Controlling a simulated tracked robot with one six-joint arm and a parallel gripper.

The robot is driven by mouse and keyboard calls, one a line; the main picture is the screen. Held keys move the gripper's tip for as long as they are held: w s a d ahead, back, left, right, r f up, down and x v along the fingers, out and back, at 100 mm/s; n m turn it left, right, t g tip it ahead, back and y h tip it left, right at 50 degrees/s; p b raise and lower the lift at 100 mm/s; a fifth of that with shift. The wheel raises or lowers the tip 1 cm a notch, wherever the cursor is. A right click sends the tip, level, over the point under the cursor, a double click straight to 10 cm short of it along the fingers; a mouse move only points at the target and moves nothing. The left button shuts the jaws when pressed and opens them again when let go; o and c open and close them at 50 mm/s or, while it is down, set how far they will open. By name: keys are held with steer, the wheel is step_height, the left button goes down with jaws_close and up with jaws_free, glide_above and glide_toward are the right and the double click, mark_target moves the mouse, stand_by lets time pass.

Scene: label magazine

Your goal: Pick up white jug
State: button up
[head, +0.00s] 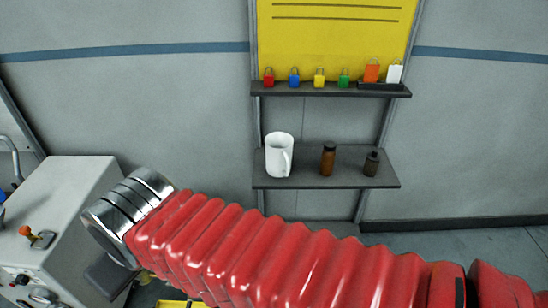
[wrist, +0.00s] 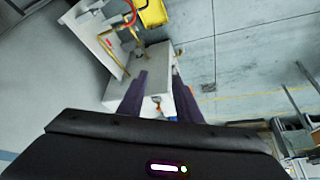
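The white jug (head: 275,156) stands upright on the left part of the lower dark shelf (head: 345,181). Its handle faces toward me and slightly right. My gripper (head: 108,277) is at the lower left of the head view, well left of the jug and apart from it; only a dark part of it shows there. In the wrist view my gripper (wrist: 160,76) has its two dark fingers spread with nothing between them. The jug is not in the wrist view.
A brown bottle (head: 328,159) and a small dark bottle (head: 371,164) stand right of the jug. The upper shelf (head: 330,91) holds several coloured padlocks and tags. A grey cabinet (head: 65,205) stands at the left, close to my gripper. My red arm crosses the foreground.

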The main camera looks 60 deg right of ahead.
steer(key=shift+w+a, duration=0.15)
steer(key=shift+w, duration=0.15)
steer(key=shift+o, duration=0.2)
